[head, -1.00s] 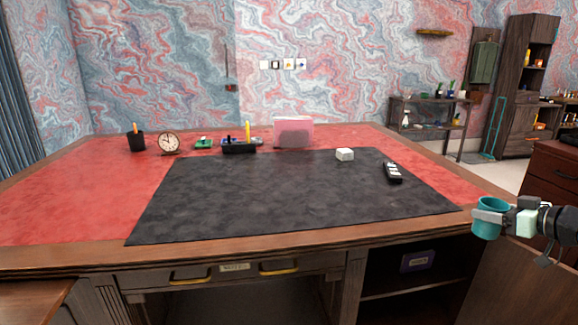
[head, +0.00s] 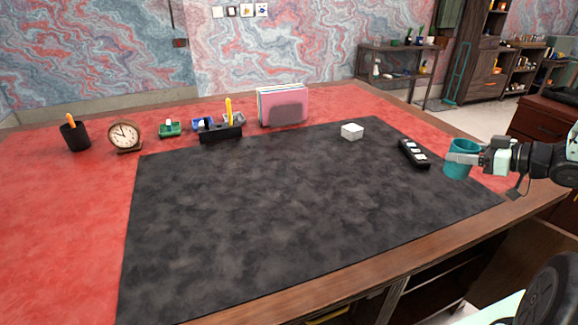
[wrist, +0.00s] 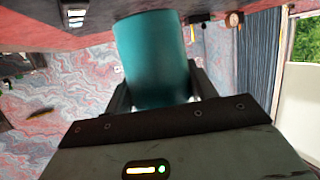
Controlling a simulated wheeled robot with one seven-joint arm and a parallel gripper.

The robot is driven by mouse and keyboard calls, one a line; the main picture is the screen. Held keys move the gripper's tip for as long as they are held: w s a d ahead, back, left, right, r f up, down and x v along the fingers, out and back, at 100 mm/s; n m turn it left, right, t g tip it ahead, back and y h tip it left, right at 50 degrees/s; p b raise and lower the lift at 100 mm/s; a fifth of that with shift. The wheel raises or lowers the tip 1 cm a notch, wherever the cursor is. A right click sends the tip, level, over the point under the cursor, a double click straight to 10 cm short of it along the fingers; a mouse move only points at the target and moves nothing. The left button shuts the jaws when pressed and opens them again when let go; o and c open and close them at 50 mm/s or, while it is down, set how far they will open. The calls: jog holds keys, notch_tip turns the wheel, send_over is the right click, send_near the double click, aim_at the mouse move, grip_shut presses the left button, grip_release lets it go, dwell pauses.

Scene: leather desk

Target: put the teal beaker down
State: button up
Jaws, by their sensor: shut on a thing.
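The teal beaker (head: 460,160) is at the right of the head view, in front of the desk's right part. My gripper (head: 464,155) is shut on it from the right and holds it about upright. In the wrist view the beaker (wrist: 152,60) fills the space between the two dark fingers of my gripper (wrist: 160,88). The desk (head: 60,215) has a red leather top with a black mat (head: 250,215) on it. I cannot tell how high the beaker is above the desk.
A black remote (head: 414,154) lies left of the beaker, and a white block (head: 352,131) is behind it. A pink file holder (head: 283,105), pen organizer (head: 221,132), clock (head: 125,136) and pen cup (head: 75,134) stand along the back. The mat's middle is clear.

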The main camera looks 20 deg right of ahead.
jog(key=shift+w+a, duration=0.2)
jog(key=shift+w, duration=0.2)
notch_tip(320, 180, down, 10)
jog(key=shift+r+b, duration=0.1)
jog(key=shift+b, duration=0.25)
jog(key=shift+f, duration=0.2)
jog(key=o, duration=1.1)
